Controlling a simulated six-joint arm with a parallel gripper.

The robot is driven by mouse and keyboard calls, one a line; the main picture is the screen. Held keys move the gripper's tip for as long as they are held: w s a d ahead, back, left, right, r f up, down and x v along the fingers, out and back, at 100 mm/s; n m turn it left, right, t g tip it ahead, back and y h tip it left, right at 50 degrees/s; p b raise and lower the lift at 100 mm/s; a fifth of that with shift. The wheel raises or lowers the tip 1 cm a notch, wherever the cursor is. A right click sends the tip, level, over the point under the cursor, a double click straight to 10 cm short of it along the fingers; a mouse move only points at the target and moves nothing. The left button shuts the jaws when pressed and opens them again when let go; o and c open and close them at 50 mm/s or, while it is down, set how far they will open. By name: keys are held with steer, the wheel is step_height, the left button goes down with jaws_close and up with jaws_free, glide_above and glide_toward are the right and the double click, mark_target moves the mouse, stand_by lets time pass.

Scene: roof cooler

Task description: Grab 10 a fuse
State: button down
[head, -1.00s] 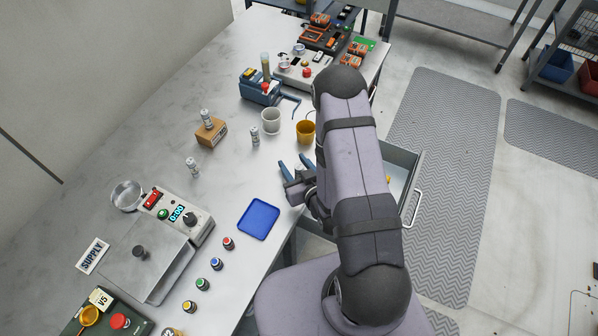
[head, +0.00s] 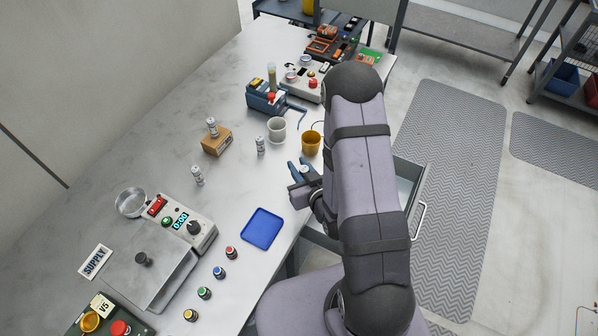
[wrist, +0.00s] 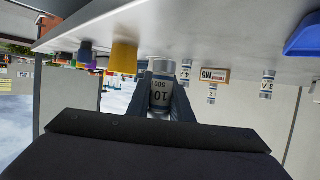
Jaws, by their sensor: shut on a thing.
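My gripper (head: 303,170) is at the table's right edge, beside the open drawer. Its blue fingers are shut on a silver-and-white fuse (wrist: 161,88) marked 10, which reads upside down in the wrist view. In the head view only a small pale top of this fuse shows between the fingers. Other pale fuses stand apart from my gripper: one on the wooden block (head: 216,142), one on the table near the white cup (head: 261,146), and one further left (head: 197,176). In the wrist view one is marked 3 A (wrist: 267,85).
The open drawer (head: 419,190) juts from the table under my arm. A yellow cup (head: 312,142) and a white cup (head: 277,130) stand just beyond my gripper. A blue tray (head: 263,229) lies nearer, with several coloured-cap jars beside it. Clear tabletop lies left of the fuses.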

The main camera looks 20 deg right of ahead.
step_height(320, 180, up, 6)
steer(key=p, duration=0.4)
steer(key=shift+p, duration=0.4)
